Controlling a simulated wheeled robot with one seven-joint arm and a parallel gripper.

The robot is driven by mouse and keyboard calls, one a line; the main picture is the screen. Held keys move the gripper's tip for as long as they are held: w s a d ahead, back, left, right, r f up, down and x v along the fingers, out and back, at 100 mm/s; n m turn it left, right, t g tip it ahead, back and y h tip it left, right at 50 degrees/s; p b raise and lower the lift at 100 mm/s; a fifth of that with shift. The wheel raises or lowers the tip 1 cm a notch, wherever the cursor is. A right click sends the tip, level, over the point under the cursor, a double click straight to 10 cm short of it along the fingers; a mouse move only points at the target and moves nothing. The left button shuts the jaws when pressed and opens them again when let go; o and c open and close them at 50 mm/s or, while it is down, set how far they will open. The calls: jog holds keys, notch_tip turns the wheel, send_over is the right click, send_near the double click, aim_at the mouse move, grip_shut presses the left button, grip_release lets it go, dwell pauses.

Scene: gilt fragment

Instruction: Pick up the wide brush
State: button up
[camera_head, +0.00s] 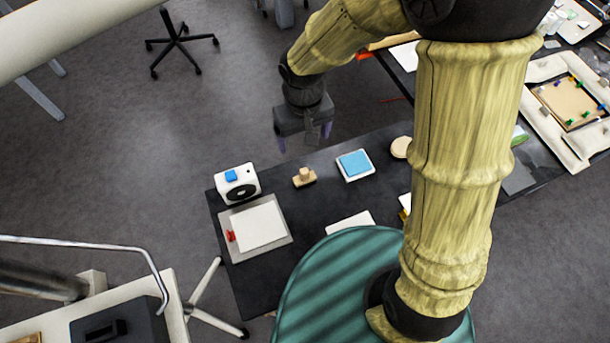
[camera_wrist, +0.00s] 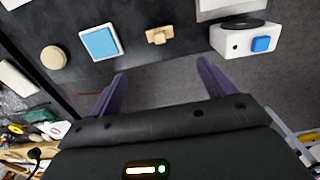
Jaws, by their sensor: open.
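A small tan wooden piece (camera_head: 304,178) with a raised block on top lies on the dark table between a white device and a blue-topped tray. I cannot tell for certain that it is the wide brush; no other brush is clear. It also shows at the top middle of the wrist view (camera_wrist: 159,35). My gripper (camera_head: 304,138) is open and empty, with purple fingers. It hangs above and beyond the table's far edge. In the wrist view the fingertips (camera_wrist: 161,70) point toward the wooden piece, apart from it.
A white device with a blue button (camera_head: 237,184) stands left of the wooden piece. A white tray with a blue pad (camera_head: 355,164) and a round tan disc (camera_head: 401,147) lie right. A grey board with a white sheet (camera_head: 256,226) lies nearer. My arm hides part of the table.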

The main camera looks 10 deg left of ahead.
aim_at(305, 170)
notch_tip(305, 170, down, 11)
jog(key=shift+s+p, duration=0.15)
jog(key=shift+p, duration=0.45)
jog(key=shift+f, duration=0.5)
jog(key=shift+s+d+f+p, duration=0.15)
jog(key=shift+f+p, duration=0.25)
jog(key=shift+f, duration=0.2)
jog(key=shift+f+p, duration=0.45)
jog(key=shift+f, duration=1.55)
jog(key=c, duration=1.1)
